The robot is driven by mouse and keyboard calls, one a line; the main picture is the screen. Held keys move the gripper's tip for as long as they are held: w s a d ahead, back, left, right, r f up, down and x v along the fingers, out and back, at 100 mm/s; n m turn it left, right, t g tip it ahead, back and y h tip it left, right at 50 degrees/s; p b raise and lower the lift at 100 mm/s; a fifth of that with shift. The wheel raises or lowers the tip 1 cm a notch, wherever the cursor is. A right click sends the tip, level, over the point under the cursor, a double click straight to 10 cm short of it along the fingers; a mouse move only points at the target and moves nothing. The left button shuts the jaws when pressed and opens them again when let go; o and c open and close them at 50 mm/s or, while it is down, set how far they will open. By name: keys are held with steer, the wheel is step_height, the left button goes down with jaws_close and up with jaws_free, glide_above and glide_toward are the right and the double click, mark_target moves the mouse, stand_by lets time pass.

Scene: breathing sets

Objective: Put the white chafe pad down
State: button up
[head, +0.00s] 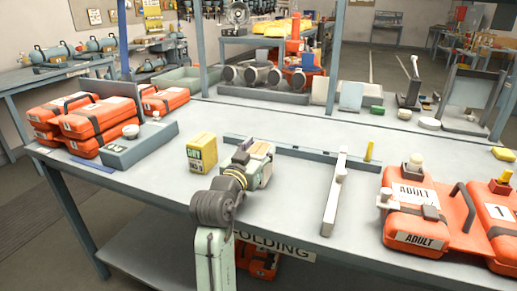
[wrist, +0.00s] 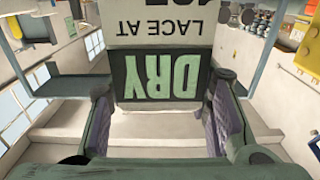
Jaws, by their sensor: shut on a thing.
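My gripper (head: 252,158) is above the grey table, just right of a yellow box with a DRY label (head: 201,153). A small pale piece (head: 262,148) shows at its fingers, and I take it to be the white chafe pad; most of it is hidden. In the wrist view my gripper (wrist: 162,105) has its two purple-padded fingers apart, with a face reading DRY upside down (wrist: 162,75) beyond them. The pad's outline cannot be made out there. I cannot tell whether the pad touches the table.
Orange ADULT cases (head: 425,205) are at right. Stacked orange cases (head: 75,120) and a grey tray (head: 140,145) are at left. Bare tabletop lies between rail and bar.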

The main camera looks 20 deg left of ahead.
steer(key=shift+r, duration=0.1)
steer(key=o, duration=1.5)
steer(key=shift+f, duration=0.25)
steer(key=shift+r, duration=0.1)
